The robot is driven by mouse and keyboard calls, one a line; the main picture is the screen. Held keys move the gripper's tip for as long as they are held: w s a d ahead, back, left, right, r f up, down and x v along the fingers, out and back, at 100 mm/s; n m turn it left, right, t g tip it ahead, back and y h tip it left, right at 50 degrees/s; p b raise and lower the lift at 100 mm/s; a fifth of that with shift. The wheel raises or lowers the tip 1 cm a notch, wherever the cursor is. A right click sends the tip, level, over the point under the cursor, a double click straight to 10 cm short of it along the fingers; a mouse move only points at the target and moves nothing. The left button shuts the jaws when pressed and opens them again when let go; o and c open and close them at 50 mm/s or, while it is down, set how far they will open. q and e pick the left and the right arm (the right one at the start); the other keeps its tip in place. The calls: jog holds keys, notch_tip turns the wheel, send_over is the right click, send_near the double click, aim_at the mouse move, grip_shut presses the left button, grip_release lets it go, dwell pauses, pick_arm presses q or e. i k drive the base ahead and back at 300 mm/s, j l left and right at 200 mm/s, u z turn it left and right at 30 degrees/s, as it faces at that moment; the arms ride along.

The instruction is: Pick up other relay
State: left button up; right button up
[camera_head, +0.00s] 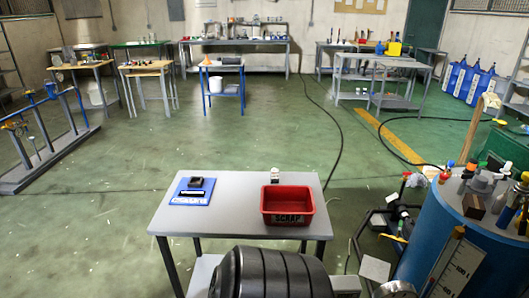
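A grey table (237,220) stands in front of me. On its left lies a blue mat (178,198) with white lettering along its front edge. A small dark block (196,182), possibly a relay, sits on the mat. A dark and light strip lies in front of it. A small whitish block (275,174), possibly the other relay, stands behind the red bin at the table's back edge. The red bin (288,219) is marked SCRAP and looks empty. Both relays are too small to identify for certain. Neither of my grippers is in view.
A large black ribbed cylinder (268,274) fills the bottom centre, hiding part of the table's front. A blue drum (450,240) with bottles and tools on top stands at right. Cables cross the green floor. Workbenches line the back; the floor between is mostly open.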

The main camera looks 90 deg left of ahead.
aim_at(274, 171)
jog(key=u, duration=2.7)
jog(key=i+j, duration=0.05)
